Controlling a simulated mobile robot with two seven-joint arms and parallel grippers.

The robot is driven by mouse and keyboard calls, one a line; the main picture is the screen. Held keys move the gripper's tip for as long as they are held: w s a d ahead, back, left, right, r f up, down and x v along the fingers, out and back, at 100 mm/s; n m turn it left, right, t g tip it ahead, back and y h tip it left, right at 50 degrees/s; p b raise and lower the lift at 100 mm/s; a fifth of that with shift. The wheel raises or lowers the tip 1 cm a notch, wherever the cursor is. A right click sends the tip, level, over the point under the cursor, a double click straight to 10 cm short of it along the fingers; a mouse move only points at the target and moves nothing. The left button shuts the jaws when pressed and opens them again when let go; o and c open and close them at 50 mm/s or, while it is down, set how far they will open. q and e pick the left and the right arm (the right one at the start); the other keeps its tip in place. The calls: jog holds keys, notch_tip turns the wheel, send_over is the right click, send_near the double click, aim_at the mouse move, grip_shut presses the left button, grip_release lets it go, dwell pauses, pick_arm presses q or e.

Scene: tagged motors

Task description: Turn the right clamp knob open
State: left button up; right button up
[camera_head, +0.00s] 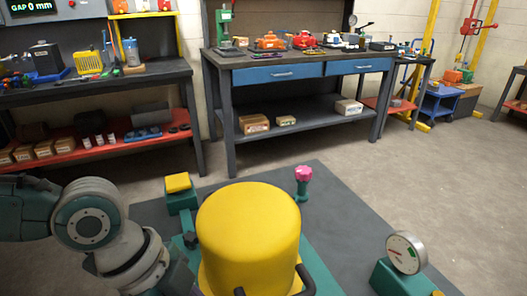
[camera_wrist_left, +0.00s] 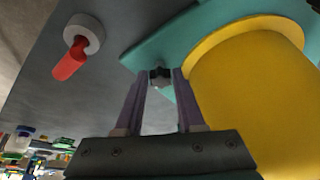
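A yellow motor cylinder (camera_head: 248,235) stands on a teal plate (camera_head: 325,262). A dark star-shaped knob (camera_wrist_left: 160,76) sits beside it; a dark knob (camera_head: 190,240) shows left of the motor in the head view. A pink knob (camera_head: 303,174) stands upright behind the motor, to the right. My left gripper (camera_wrist_left: 160,77) is open, its two fingers on either side of the dark star knob with a gap visible on each side. In the head view my left arm hides its fingers. I cannot tell which knob is the right clamp knob. My right gripper is not in view.
A yellow-topped teal block (camera_head: 178,183) stands left of the motor. A dial gauge (camera_head: 405,252) stands at right. The wrist view shows a red handle on a pale disc (camera_wrist_left: 75,55). Workbenches (camera_head: 300,65) line the wall; the floor between is clear.

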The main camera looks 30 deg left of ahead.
pick_arm(q)
jog(key=o, duration=0.4)
jog(key=p+v, duration=0.1)
jog(key=v, duration=0.9)
jog(key=shift+p, duration=0.3)
